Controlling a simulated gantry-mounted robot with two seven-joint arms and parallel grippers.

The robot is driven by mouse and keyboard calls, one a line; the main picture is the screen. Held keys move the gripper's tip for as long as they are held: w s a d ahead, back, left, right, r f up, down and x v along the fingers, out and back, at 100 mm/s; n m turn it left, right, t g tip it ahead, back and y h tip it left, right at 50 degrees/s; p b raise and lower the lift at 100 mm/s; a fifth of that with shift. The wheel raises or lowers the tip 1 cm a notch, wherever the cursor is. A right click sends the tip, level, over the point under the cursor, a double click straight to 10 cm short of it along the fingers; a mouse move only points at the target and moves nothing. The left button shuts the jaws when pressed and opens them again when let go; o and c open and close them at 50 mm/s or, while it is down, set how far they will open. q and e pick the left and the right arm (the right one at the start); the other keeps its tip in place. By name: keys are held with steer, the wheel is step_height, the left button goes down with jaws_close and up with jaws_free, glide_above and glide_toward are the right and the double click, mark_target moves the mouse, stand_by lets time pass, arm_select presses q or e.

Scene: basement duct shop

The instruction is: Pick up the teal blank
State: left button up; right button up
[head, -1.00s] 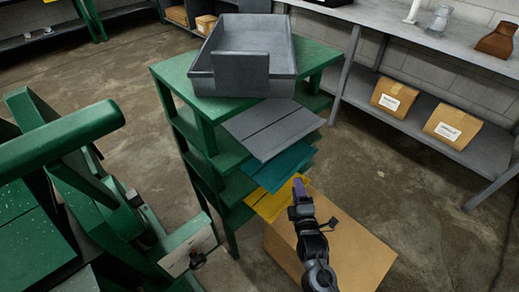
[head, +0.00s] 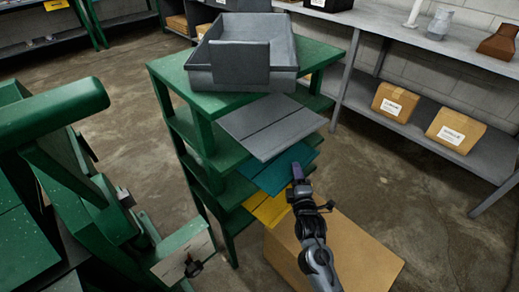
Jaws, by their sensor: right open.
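The teal blank (head: 272,173) is a flat sheet sticking out of the green shelf rack, in the level between a grey blank (head: 268,124) above and a yellow blank (head: 268,210) below. The grey blank overhangs its rear part and hides it. My right gripper (head: 297,174) is at the right front edge of the teal blank, open. It covers a small part of that edge, and I cannot tell whether the edge lies between the fingers. My left gripper is not in view.
A grey metal bin (head: 238,50) stands on top of the green rack (head: 165,70). A large cardboard box (head: 360,255) is on the floor below my right arm. A green machine (head: 60,170) fills the left. A grey shelf (head: 420,150) with boxes stands at right.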

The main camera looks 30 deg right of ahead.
jaws_close()
steer(key=shift+r, duration=0.1)
